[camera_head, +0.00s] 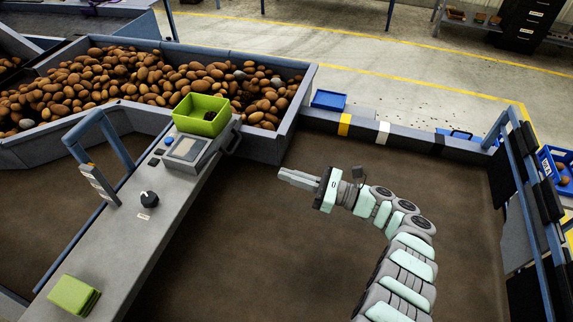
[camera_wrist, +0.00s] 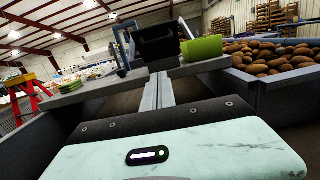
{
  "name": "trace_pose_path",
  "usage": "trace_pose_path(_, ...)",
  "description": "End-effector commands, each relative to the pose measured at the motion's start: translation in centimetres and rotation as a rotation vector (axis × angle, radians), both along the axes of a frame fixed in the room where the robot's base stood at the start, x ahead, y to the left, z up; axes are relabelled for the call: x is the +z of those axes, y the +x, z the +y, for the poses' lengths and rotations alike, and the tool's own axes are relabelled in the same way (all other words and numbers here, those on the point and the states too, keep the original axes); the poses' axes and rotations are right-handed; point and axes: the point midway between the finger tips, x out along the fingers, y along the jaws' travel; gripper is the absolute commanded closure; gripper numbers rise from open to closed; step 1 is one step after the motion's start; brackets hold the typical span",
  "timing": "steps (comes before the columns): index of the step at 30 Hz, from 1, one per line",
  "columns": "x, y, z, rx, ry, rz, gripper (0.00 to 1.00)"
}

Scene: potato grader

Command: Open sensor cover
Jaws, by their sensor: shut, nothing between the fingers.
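My gripper (camera_head: 283,176) is shut and empty, with its fingers together, in the middle of the head view. It points left toward the grey control console (camera_head: 187,150) and is clearly apart from it. The console has a small screen and a dark handle-like loop (camera_head: 234,142) on its right side. In the wrist view my gripper's fingers (camera_wrist: 160,78) point at a black box-like part (camera_wrist: 158,42) on the console. I cannot tell for sure which part is the sensor cover; no cover is seen standing open.
A green bin (camera_head: 202,115) stands behind the console, beside the potato hopper (camera_head: 318,72). The grey rail (camera_head: 128,240) carries a black knob (camera_head: 149,199) and green pads (camera_head: 74,294). A blue-grey frame (camera_head: 84,148) stands left. The brown belt (camera_head: 240,260) around my arm is clear.

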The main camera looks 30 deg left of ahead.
Motion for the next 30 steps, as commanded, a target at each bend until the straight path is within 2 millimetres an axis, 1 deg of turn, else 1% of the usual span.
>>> trace_pose_path(2,0.6,-0.5,1.3,0.004,0.003,-0.001,1.0)
trace_pose_path(9,1.0,-1.8,6.4,0.005,0.003,-0.004,1.0)
trace_pose_path(12,1.2,-2.1,8.3,0.001,0.001,-0.006,1.0)
trace_pose_path(15,2.8,-2.2,9.2,0.0,0.002,-0.007,1.0)
trace_pose_path(19,3.8,-2.5,10.1,0.001,0.002,-0.007,1.0)
trace_pose_path(23,4.2,-2.5,10.5,0.0,-0.001,-0.005,1.0)
trace_pose_path(30,4.2,-2.5,10.6,-0.001,-0.001,-0.005,1.0)
